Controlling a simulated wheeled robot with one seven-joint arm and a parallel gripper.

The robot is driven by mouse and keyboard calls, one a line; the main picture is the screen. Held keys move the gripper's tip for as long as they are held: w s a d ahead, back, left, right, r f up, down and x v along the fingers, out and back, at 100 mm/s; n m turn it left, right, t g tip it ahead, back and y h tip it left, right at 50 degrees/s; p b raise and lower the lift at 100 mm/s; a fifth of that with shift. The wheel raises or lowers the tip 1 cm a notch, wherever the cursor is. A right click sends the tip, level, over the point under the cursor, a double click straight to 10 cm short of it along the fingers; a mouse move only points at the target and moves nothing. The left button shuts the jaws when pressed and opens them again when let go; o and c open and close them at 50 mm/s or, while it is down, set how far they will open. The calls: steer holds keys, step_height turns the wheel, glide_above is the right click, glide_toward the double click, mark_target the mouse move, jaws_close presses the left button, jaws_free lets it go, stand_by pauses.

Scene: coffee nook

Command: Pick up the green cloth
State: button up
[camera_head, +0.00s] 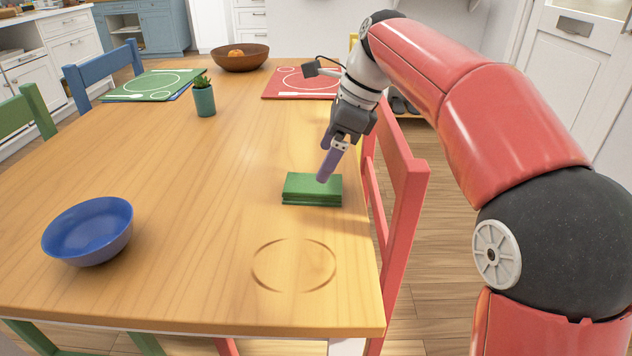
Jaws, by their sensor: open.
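The green cloth (302,190) lies folded in a flat block on the wooden table, near the table's right edge. My gripper (325,177) comes down from above right, with its fingertips at the right part of the cloth's top as seen here. The fingers line up one behind the other in this view, so the gap between them does not show clearly. The gripper is open and holds nothing that I can see. Whether the fingertips touch the cloth or hover just over it, I cannot tell.
A blue bowl (88,231) stands at the front left of the wooden table (190,150). A small potted plant (204,101), green and red placemats and a brown bowl (239,58) are further back. A red chair (402,190) stands close by the right edge. The table's middle is clear.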

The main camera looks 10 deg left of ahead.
mark_target(315, 183)
steer(key=x, duration=0.4)
steer(key=b+x, duration=0.1)
steer(key=x, duration=0.1)
steer(key=shift+s+d+f, duration=0.15)
steer(key=shift+s+f, duration=0.05)
steer(key=shift+f, duration=0.1)
steer(key=c, duration=1.1)
steer(key=shift+o, duration=0.2)
steer(key=shift+r, duration=0.1)
step_height(315, 183, up, 10)
steer(key=p, duration=0.1)
steer(key=shift+p, duration=0.3)
